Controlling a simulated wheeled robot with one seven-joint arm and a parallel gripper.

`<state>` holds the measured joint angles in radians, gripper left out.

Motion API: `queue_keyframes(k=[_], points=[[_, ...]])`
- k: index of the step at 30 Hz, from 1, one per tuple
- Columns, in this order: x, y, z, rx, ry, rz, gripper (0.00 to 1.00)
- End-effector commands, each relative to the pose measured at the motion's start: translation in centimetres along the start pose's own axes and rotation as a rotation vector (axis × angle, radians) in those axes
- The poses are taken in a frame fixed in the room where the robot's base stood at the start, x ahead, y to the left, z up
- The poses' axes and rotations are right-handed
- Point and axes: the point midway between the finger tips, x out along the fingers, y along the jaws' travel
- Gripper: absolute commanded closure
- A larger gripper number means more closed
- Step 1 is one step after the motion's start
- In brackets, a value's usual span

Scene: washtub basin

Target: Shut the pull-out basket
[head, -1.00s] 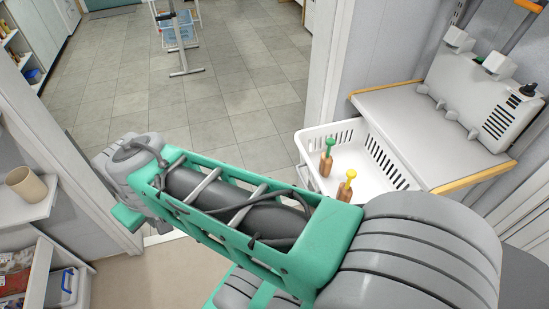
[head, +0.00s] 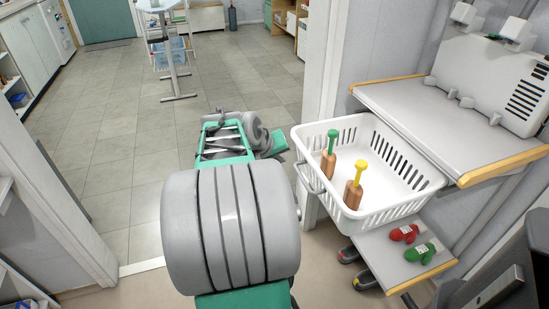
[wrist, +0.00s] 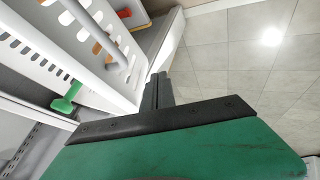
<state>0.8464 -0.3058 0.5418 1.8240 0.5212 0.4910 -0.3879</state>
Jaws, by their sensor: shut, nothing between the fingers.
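The white slotted pull-out basket (head: 392,182) stands drawn out from beneath a shelf, at right in the head view. A grey bar handle (head: 309,178) is on its left-facing side. Inside stand a green-topped wooden tool (head: 331,155) and a yellow-topped one (head: 356,185). In the wrist view, the basket's slotted wall (wrist: 62,52) and grey handle (wrist: 92,38) fill the upper left. My gripper (wrist: 158,80) has its dark fingers together, empty, beside the basket wall; I cannot tell if they touch it. In the head view its fingertips are not clear.
A grey shelf (head: 428,100) with wooden edging lies beyond the basket. A lower shelf (head: 378,250) holds a red item (head: 404,233) and a green item (head: 420,252). Door frames flank my arm. The tiled floor (head: 110,120) beyond is mostly open, with a trolley (head: 172,55) farther back.

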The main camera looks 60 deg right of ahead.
Motion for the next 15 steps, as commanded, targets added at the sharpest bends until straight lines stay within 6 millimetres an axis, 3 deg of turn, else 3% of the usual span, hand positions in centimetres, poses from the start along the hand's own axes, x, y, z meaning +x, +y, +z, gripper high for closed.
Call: queue_keyframes(k=[1,4,9,15], points=[[1.5,-0.1,0.3,0.002,-0.005,0.001,1.00],[3.4,0.1,0.2,0.003,-0.004,0.001,1.00],[4.0,2.8,-0.1,0.004,0.000,0.000,1.00],[4.2,3.7,-0.3,0.001,0.001,-0.001,1.00]])
